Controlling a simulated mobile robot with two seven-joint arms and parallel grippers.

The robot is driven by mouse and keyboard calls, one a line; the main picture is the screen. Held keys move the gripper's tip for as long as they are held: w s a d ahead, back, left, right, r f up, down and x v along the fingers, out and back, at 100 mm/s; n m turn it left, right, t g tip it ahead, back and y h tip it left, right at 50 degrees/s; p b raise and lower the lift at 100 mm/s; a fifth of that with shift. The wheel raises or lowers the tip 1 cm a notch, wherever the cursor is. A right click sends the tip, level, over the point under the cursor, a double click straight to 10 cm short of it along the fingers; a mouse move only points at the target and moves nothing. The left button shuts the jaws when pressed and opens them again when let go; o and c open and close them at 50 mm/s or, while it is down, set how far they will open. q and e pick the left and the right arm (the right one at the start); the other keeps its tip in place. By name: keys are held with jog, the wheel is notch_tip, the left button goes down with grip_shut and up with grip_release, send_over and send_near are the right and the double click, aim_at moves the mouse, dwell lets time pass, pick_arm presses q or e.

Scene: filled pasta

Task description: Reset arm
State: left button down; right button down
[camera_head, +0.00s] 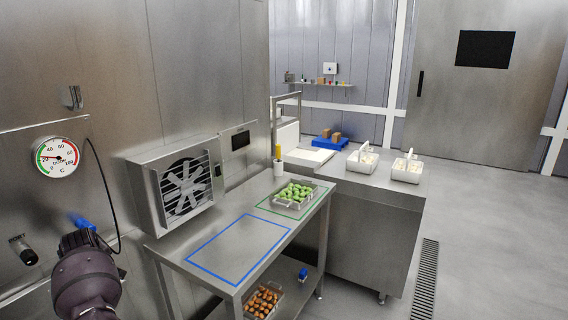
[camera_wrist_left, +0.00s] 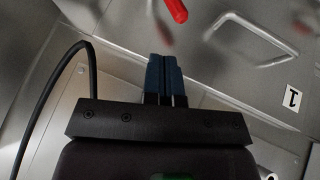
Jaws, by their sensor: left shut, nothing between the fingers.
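My left gripper (camera_wrist_left: 163,72) shows in the left wrist view with its two dark blue fingers together and nothing between them. In the head view, a dark part of my left arm (camera_head: 86,278) stands at the lower left, in front of the steel wall and left of the table. My right arm and right gripper are not in view.
A steel table (camera_head: 205,240) bears a blue outlined area and a tray of green pieces (camera_head: 294,193). A fan unit (camera_head: 180,185) and a dial gauge (camera_head: 56,157) are on the wall nearby. A red-tipped thing (camera_wrist_left: 175,10) is ahead of the fingers in the wrist view.

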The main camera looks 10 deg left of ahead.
pick_arm(q)
jog(key=s+d+f+m+t+y, duration=0.35)
jog(key=s+f+m, duration=0.35)
jog(key=s, duration=0.5)
jog(key=s+d+f+m+t+h, duration=0.1)
jog(key=s+d+f+m+h, duration=0.1)
jog(key=s+d, duration=0.4)
jog(key=s+d+f+m+h, duration=0.2)
jog(key=s+d, duration=0.5)
jog(key=d, duration=0.7)
jog(key=s+d+f+m+t+h, duration=0.1)
jog(key=s+d+f+m+h, duration=0.1)
jog(key=s+d+m+h, duration=0.2)
jog(key=s+d, duration=0.3)
jog(key=d, duration=0.3)
jog(key=shift+s+d+t, duration=0.15)
jog(key=shift+d+t, duration=0.05)
jog(key=shift+t, duration=0.15)
jog(key=shift+s+a+f, duration=0.1)
jog(key=shift+a+f, duration=0.05)
